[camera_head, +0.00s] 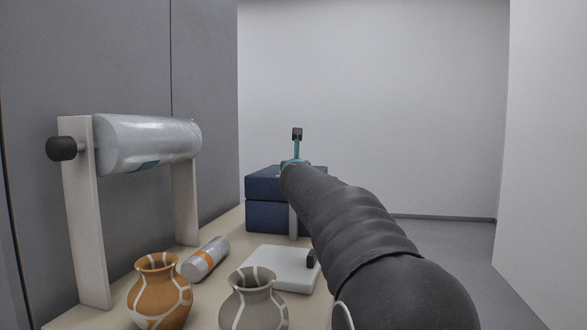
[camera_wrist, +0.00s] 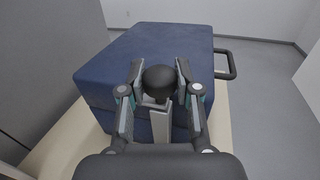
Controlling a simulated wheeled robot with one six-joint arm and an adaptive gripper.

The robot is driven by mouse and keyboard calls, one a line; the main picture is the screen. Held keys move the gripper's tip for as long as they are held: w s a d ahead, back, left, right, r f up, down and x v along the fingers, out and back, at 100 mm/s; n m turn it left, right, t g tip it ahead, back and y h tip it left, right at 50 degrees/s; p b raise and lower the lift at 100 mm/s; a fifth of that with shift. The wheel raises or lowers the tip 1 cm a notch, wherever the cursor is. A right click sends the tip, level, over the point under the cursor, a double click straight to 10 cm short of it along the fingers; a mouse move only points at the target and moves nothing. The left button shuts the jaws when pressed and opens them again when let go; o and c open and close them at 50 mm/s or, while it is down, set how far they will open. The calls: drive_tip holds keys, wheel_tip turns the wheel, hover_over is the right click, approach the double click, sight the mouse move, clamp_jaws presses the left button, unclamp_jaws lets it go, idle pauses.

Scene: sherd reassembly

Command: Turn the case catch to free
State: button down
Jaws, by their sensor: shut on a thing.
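The case is a dark blue box with a lid seam, seen in the wrist view (camera_wrist: 155,42) and behind my arm in the head view (camera_head: 268,216). Its catch is a pale grey bar (camera_wrist: 160,124) with a round black knob (camera_wrist: 158,79), standing at the near face of the case. My gripper (camera_wrist: 160,68) is shut on the knob, one finger on each side. In the head view my arm hides the knob, and part of the grey bar (camera_head: 293,222) shows below the arm. The bar looks upright there.
A black handle (camera_wrist: 232,66) sticks out from the case's right side. The beige table (camera_head: 226,229) also bears a white scale-like slab (camera_head: 275,268), an orange vase (camera_head: 158,297), a grey vase (camera_head: 252,303), a banded cylinder (camera_head: 205,259) and a wrapped roll (camera_head: 150,143) on a stand.

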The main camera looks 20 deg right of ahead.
drive_tip(key=c, duration=0.8)
unclamp_jaws()
drive_tip(key=v, duration=1.2)
